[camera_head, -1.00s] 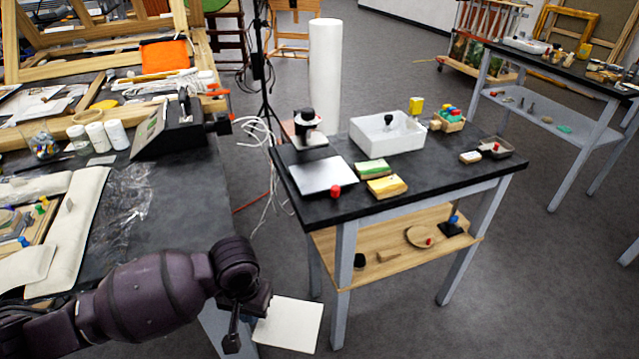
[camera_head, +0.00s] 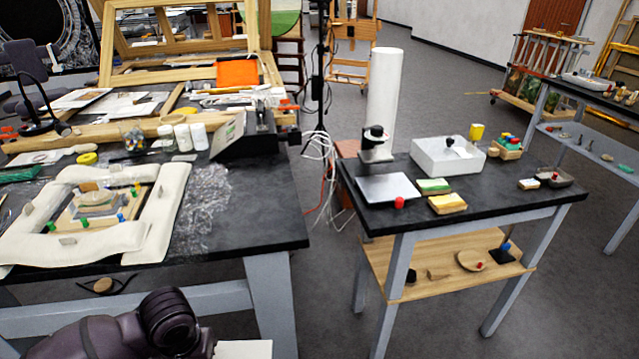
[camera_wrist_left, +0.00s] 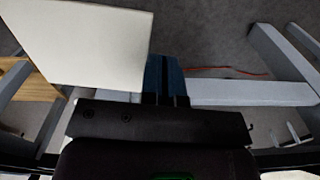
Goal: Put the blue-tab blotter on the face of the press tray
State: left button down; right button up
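The blotter is a plain cream sheet (camera_wrist_left: 80,40) at the upper left of the left wrist view. Its edge also shows at the bottom of the head view (camera_head: 243,349). My left gripper (camera_wrist_left: 166,78) is closed at the sheet's edge, with blue at the fingertips; the blue tab is hard to tell from the fingers. The sheet hangs over the floor, in front of the left table. A wooden board with a layered piece and blue and green knobs (camera_head: 100,208) lies on that table; I cannot tell whether it is the press tray. My right gripper is out of view.
Cream padded bolsters (camera_head: 165,215) frame the board. The left table's black top (camera_head: 250,215) is clear at its right front. The right table (camera_head: 500,195) carries a silver plate (camera_head: 375,190), sponges (camera_head: 447,203) and a white basin (camera_head: 430,165). A gap separates the tables.

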aim_at(389, 186)
jog(key=l+u, duration=0.1)
jog(key=u, duration=0.35)
jog(key=l+u, duration=0.15)
jog(key=u, duration=0.35)
jog(key=k+l, duration=0.1)
jog(key=l, duration=1.1)
jog(key=k+l, duration=0.15)
jog(key=l, duration=0.45)
jog(key=k+l, duration=0.1)
jog(key=l, duration=0.45)
jog(key=k+l, duration=0.1)
jog(key=l, duration=0.5)
